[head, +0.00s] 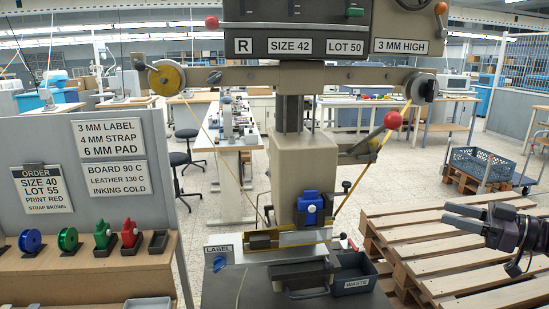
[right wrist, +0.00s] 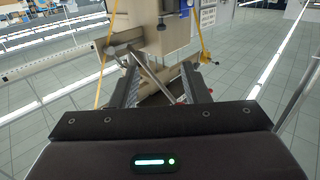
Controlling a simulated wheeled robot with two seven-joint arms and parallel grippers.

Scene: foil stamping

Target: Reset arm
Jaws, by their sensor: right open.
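My right gripper (head: 466,218) is at the right edge of the head view, in front of the wooden pallet and apart from the foil stamping machine. Its two fingers point left and are open with nothing between them. In the right wrist view its fingers (right wrist: 160,82) stand apart, with part of the machine showing beyond them. The foil stamping machine (head: 289,165) stands in the middle, with a red-knobbed lever (head: 393,120) on its right and a blue block (head: 311,208) at its head. My left gripper is not in view.
A wooden pallet (head: 455,262) lies at the right. A waste bin (head: 356,280) sits beside the machine's base. A blue crate (head: 482,166) stands behind the pallet.

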